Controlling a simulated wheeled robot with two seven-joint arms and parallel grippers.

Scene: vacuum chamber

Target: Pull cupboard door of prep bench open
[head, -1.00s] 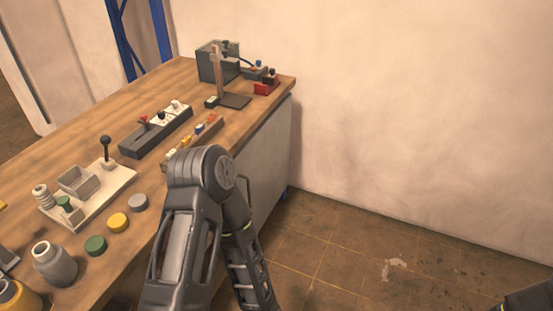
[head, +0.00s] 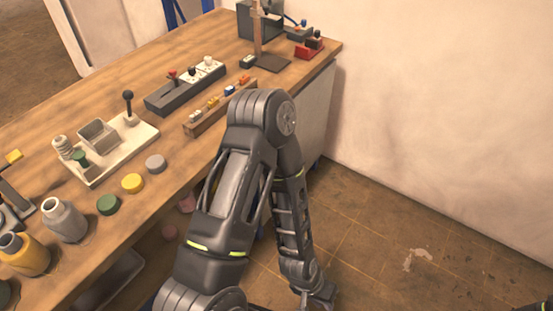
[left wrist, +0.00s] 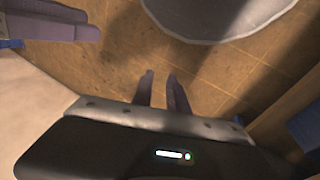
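The prep bench (head: 95,75) has a wooden top and runs from the lower left to the upper right in the head view. A pale panel (head: 316,108) shows under its far right end, partly behind my left arm. I cannot tell whether this is the cupboard door, and no handle shows. My left gripper (head: 322,297) hangs low over the floor, right of the bench front. In the left wrist view its two fingers (left wrist: 160,76) stand a little apart with only floor between them. Part of my right arm shows at the lower right corner; its fingers are not clear.
Jars (head: 64,220), coloured discs (head: 133,183), a white tray (head: 118,148) and a dark block with switches (head: 185,88) stand on the bench. Pinkish items (head: 187,203) show below the top. A pale wall (head: 450,100) stands behind; the tiled floor (head: 400,235) on the right is clear.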

